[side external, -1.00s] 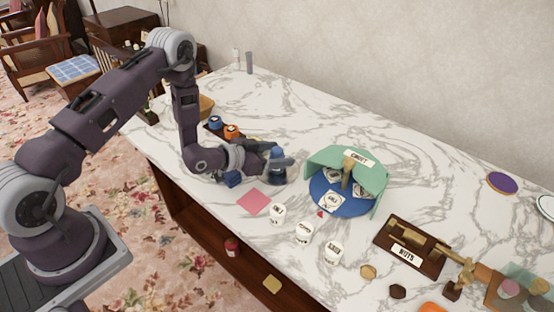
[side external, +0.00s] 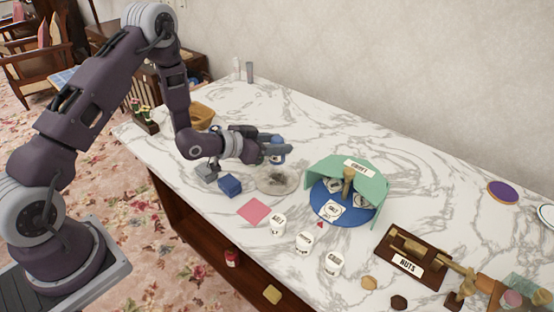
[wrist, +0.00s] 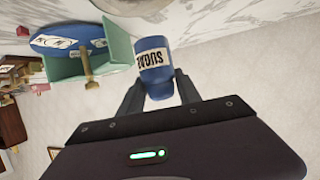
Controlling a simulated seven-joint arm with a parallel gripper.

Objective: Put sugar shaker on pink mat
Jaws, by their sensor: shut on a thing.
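The sugar shaker is blue with a white label, partly readable as "SUGA", in the wrist view (wrist: 155,66). My gripper (wrist: 158,92) is shut on it. In the side view my gripper (side external: 278,150) holds the shaker up above a round grey disc (side external: 290,187), and the fingers hide most of it. The pink mat (side external: 254,211) lies flat on the marble counter, in front and to the left of the disc. Its top is bare.
A blue block (side external: 230,186) and a grey block (side external: 205,173) sit left of the disc. White labelled jars (side external: 278,224) stand just right of the mat. A green-sided cruet stand (side external: 373,178) with a blue round base is farther right. A nuts tray (side external: 410,256) lies beyond.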

